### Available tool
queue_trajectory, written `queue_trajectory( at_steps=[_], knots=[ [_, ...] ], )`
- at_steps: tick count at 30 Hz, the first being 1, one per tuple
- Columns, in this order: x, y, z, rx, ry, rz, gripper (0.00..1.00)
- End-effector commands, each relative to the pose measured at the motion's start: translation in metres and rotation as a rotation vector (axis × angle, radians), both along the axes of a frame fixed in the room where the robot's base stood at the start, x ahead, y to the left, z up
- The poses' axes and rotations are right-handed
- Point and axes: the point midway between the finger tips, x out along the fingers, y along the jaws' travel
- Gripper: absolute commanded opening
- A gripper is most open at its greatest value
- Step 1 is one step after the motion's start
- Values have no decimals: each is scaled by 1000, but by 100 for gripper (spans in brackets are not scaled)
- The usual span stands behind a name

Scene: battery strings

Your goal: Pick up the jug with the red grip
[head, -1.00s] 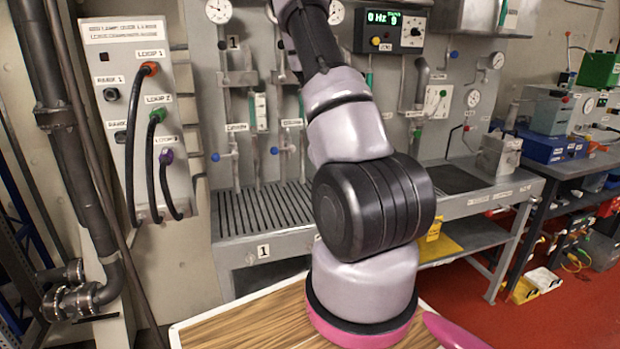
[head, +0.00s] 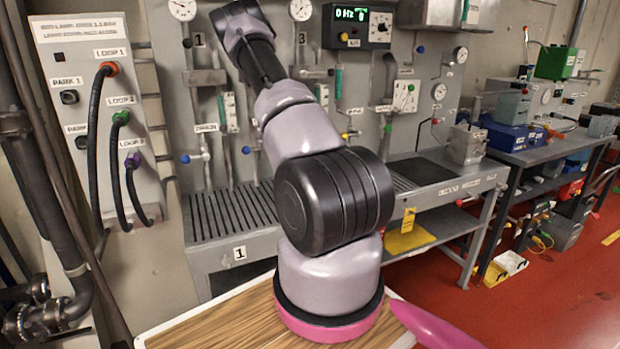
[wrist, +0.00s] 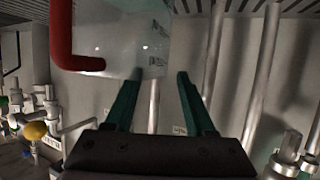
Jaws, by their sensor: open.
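In the wrist view, a clear, translucent jug (wrist: 118,38) shows at the top, left of centre. Its red grip (wrist: 64,38) is an angled bar on the jug's left side. My gripper (wrist: 158,77) has two dark green fingers, spread apart with nothing held between them. The jug's body lies beyond the fingertips, mostly toward the left finger; I cannot tell whether they touch. The red grip is outside the fingers, to their left. In the head view, neither the jug nor my fingers can be made out.
A grey bench with a slatted top (head: 232,215) stands before a wall of pipes and gauges. A loop panel (head: 98,110) with hanging cables is at left. A side bench (head: 545,150) with blue and green boxes stands at right. Red floor (head: 440,295) is open at the lower right.

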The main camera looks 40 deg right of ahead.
Motion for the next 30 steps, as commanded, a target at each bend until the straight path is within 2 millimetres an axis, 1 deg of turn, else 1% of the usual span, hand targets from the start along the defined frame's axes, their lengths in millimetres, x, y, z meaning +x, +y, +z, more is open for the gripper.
queue_trajectory(
  at_steps=[3, 9, 10, 11, 12, 13, 14, 30],
  knots=[
    [6, -5, -3, -1, -1, 0, 55],
    [6, -5, -3, 0, 0, 0, 55],
    [6, -5, -3, 0, 0, 0, 47],
    [6, -5, -3, 0, 0, 0, 36],
    [6, -5, -3, 0, 0, 0, 20],
    [6, -5, -3, 0, 0, 0, 9],
    [6, -5, -3, 0, 0, 0, 0],
    [6, -4, -4, 1, 1, 1, 0]
  ],
)
